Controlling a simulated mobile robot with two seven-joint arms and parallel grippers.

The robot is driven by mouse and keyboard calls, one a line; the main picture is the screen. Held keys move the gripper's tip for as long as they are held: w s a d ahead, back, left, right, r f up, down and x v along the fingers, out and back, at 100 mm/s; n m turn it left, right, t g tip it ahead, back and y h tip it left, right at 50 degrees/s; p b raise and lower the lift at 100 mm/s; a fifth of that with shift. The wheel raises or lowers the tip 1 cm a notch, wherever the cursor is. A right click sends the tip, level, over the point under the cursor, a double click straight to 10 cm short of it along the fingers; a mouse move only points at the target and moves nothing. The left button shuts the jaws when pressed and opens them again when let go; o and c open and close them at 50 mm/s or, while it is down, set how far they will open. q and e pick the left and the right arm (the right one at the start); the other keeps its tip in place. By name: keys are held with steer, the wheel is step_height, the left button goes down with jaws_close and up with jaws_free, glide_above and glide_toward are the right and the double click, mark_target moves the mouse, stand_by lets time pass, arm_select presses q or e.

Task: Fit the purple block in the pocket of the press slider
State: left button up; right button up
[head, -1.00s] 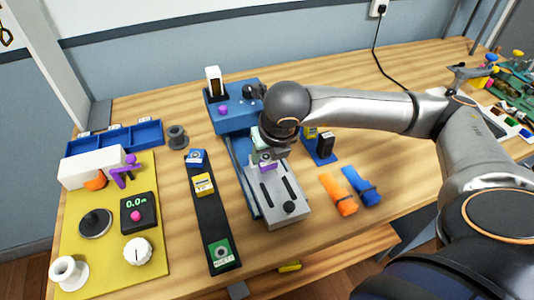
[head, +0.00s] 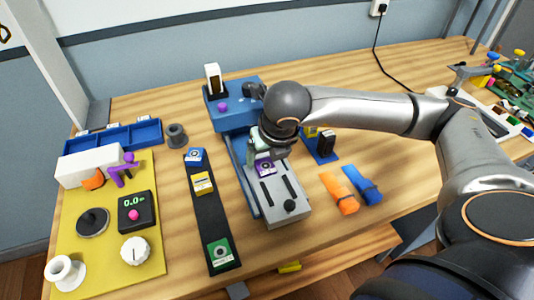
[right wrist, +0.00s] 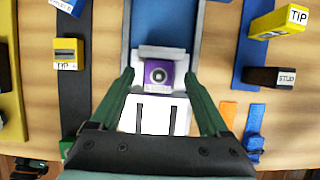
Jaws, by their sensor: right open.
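The purple block (head: 265,167) sits at the back end of the grey press slider (head: 276,194). In the right wrist view the purple block (right wrist: 160,73) lies face up, with a dark ring and a pale label strip on top. The slider's grey pocket wall (right wrist: 163,52) runs behind it and the block looks square to it. I cannot tell whether it is fully down. My right gripper (head: 266,155) is just above the block, open and empty. In the wrist view its green fingers (right wrist: 160,82) stand apart on either side of the block. My left gripper is not in view.
The blue press (head: 232,114) stands behind the slider. A black strip (head: 213,222) with several blocks lies left of it. Orange (head: 338,194) and blue (head: 362,186) straps lie to the right. A yellow board (head: 108,230) is at the left. Bare wood lies at the back right.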

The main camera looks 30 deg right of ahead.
steer(key=shift+r+p, duration=0.7)
steer(key=shift+p, duration=0.1)
steer(key=v, duration=1.1)
steer(key=shift+s+r, duration=0.25)
steer(key=shift+r, duration=0.1)
steer(key=shift+a, duration=0.1)
